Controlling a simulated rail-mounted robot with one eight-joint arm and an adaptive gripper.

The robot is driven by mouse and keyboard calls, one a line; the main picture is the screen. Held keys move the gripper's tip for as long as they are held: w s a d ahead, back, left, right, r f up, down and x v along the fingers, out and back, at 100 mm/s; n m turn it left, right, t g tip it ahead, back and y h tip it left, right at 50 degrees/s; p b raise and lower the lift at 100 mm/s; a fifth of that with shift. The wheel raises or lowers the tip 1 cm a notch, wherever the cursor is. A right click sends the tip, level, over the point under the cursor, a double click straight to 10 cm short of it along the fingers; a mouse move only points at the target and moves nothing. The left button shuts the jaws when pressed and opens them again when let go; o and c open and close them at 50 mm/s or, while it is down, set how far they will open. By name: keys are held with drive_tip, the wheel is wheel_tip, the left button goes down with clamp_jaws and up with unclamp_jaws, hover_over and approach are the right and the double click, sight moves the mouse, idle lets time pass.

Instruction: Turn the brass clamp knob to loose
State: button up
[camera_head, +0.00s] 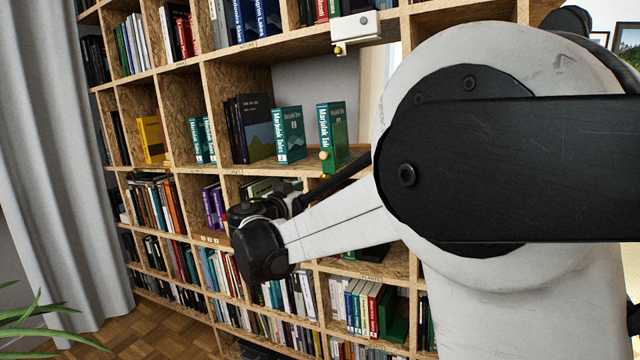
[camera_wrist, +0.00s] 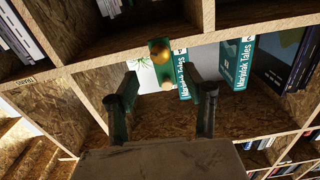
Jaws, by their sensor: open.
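A green clamp (camera_wrist: 156,45) sits on the front edge of a shelf, straight ahead in the wrist view. A round brass knob (camera_wrist: 164,55) is on its face, and a smaller pale ball (camera_wrist: 167,86) shows near its other end. In the head view, a small brass ball (camera_head: 324,155) shows beside a green book, with another (camera_head: 325,177) below it at the shelf edge. My gripper (camera_wrist: 162,76) is open, its dark fingers on either side of the clamp in the wrist picture. I see no contact with the knob.
Green books (camera_head: 289,135) and a dark book (camera_head: 250,128) stand on the same shelf. A white box (camera_head: 356,28) with a brass ball is on the shelf edge above. Shelf boards and uprights of the OSB bookwall (camera_head: 222,95) surround the gripper. A grey curtain (camera_head: 45,150) hangs at left.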

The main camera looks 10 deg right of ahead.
drive_tip(key=b+x, duration=0.1)
drive_tip(key=x, duration=0.7)
drive_tip(key=shift+w+d, duration=0.25)
drive_tip(key=shift+w, duration=0.05)
clamp_jaws()
